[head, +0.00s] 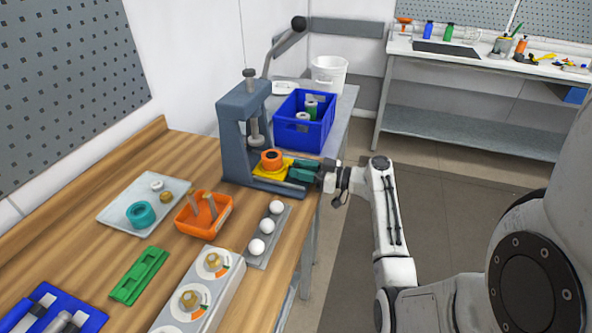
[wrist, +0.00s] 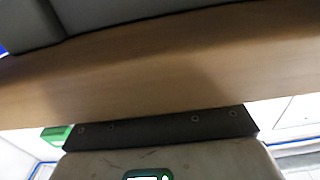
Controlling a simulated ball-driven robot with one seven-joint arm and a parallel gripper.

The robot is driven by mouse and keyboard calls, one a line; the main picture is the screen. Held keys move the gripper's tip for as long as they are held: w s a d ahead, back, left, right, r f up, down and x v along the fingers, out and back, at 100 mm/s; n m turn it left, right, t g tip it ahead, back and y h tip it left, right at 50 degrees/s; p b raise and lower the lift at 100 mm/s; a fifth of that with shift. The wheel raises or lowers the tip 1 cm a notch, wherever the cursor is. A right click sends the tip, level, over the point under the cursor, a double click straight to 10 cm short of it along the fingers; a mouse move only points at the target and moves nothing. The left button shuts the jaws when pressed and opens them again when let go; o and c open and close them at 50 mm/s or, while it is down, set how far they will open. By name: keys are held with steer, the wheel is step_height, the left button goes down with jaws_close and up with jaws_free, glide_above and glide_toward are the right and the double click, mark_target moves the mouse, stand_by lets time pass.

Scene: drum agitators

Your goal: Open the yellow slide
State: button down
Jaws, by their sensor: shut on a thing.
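The yellow slide (head: 264,175) sits low in the frame of the grey arbor press (head: 236,140) at the back of the wooden bench. An orange ring-shaped part (head: 271,157) rests on the slide. My gripper (head: 292,171), with dark green fingers, reaches in from the right at the slide's right edge. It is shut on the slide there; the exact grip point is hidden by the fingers. The wrist view shows the bench edge (wrist: 160,70) close up; neither the slide nor the fingertips can be made out in it.
A blue crate (head: 291,137) with several cylinders stands just behind my gripper. A grey strip with white balls (head: 257,247) and an orange bin (head: 184,219) lie in front of the press. The floor right of the bench is clear around my arm.

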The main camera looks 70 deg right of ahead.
steer(key=s, duration=0.2)
steer(key=s+b, duration=0.1)
steer(key=s, duration=0.1)
steer(key=s+b, duration=0.1)
steer(key=s, duration=0.1)
steer(key=shift+s+d, duration=0.25)
steer(key=shift+s, duration=0.1)
steer(key=c, duration=0.9)
jaws_free()
steer(key=shift+o, duration=0.2)
steer(key=s+b, duration=0.2)
steer(key=s, duration=0.8)
steer(key=shift+s+d, duration=0.35)
steer(key=shift+d, duration=0.05)
steer(key=shift+s, duration=0.1)
